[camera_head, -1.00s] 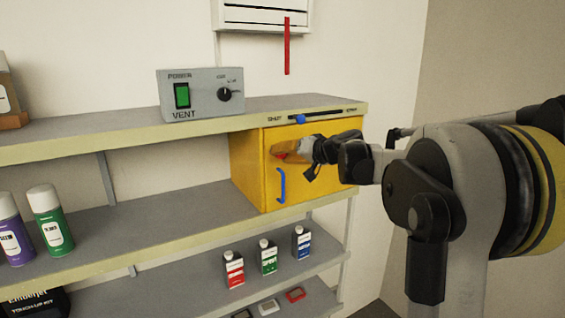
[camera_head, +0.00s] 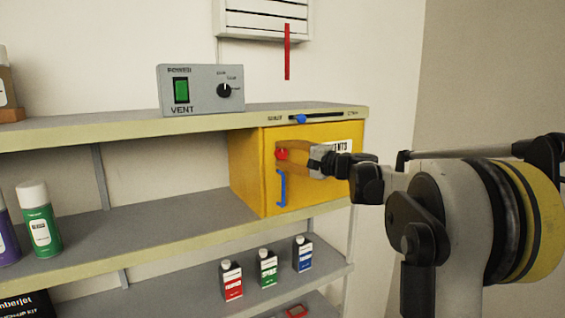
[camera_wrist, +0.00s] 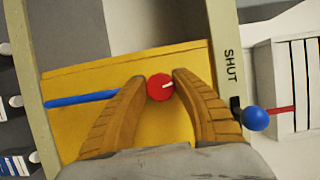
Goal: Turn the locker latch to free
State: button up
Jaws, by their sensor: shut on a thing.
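The yellow locker (camera_head: 245,172) stands on the shelf under the top board, its door shut. Its red round latch (camera_head: 282,154) is on the door's upper left, above the blue handle (camera_head: 281,188). My gripper (camera_head: 284,152) reaches in from the right, with its fingers at the latch. In the wrist view my gripper (camera_wrist: 160,80) has its two tan fingers on either side of the red latch (camera_wrist: 160,88), closed on it. A short white mark on the latch shows between the fingertips. The blue handle (camera_wrist: 82,98) lies to the left there.
A slider with a blue knob (camera_head: 300,119) sits on the top board's edge, close above the locker; it also shows in the wrist view (camera_wrist: 254,118). A grey vent box (camera_head: 201,92) stands above. Bottles (camera_head: 267,267) stand on the lower shelf.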

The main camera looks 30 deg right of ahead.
jog(key=shift+m+t+b, duration=0.4)
jog(key=shift+m+b, duration=0.2)
jog(key=shift+m, duration=0.5)
jog(key=shift+r, duration=0.1)
jog(key=o, duration=1.2)
jog(key=shift+w, duration=0.1)
jog(key=v, duration=1.2)
